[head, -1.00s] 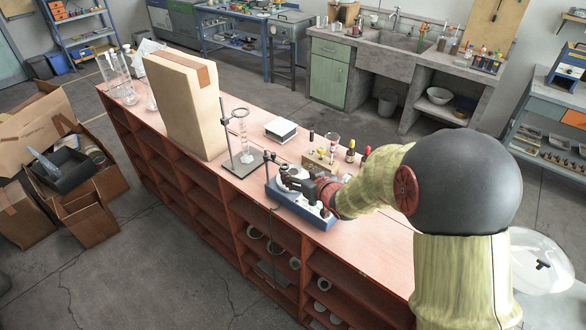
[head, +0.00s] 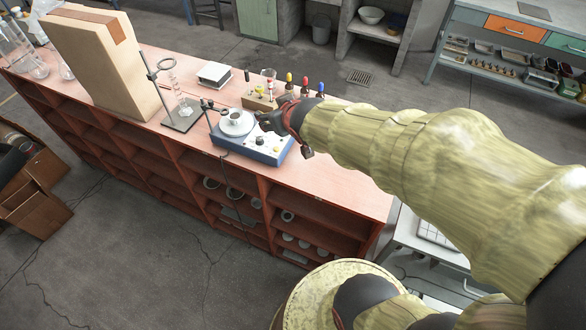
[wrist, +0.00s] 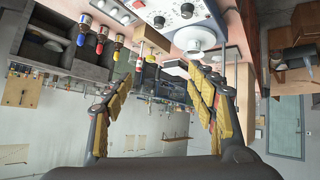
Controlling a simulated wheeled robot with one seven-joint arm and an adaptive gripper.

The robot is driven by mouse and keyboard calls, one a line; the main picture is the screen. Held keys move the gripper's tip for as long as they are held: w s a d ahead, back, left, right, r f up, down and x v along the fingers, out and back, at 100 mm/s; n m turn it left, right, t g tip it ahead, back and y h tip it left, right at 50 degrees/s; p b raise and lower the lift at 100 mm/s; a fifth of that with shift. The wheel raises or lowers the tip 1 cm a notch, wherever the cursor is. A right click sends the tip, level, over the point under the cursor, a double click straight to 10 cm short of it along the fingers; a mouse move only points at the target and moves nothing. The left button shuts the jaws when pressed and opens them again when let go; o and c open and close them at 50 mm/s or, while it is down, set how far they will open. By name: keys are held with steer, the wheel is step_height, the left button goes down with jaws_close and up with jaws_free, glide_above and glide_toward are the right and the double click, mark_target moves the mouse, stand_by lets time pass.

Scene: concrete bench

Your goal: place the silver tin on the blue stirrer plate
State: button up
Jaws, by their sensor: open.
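The blue stirrer plate (head: 252,150) sits near the front edge of the red bench, with a round white top and knobs on its front. The small silver tin (head: 236,117) appears to stand upright on the white top, near its middle. My gripper (head: 268,122) is just right of the tin and apart from it. The wrist view shows its two yellow-padded fingers (wrist: 158,84) spread with nothing between them. That view also shows the stirrer plate (wrist: 168,12), upside down at the top, and what looks like the tin (wrist: 194,53) beyond the fingertips.
A ring stand (head: 182,118) with glassware stands left of the plate. A wooden block with coloured-top bottles (head: 262,101) is behind it.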

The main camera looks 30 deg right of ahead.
steer(key=s+a+r+g, duration=0.1)
steer(key=s+a, duration=0.1)
steer(key=s, duration=0.5)
steer(key=s+a+r+g+y, duration=0.1)
steer(key=s+a+g, duration=0.1)
steer(key=s, duration=0.5)
steer(key=s+a+r+g, duration=0.1)
steer(key=s+a, duration=0.1)
steer(key=s, duration=0.5)
steer(key=shift+s+a+r+g, duration=0.25)
steer(key=shift+s+a+g, duration=0.05)
steer(key=shift+s+a, duration=0.05)
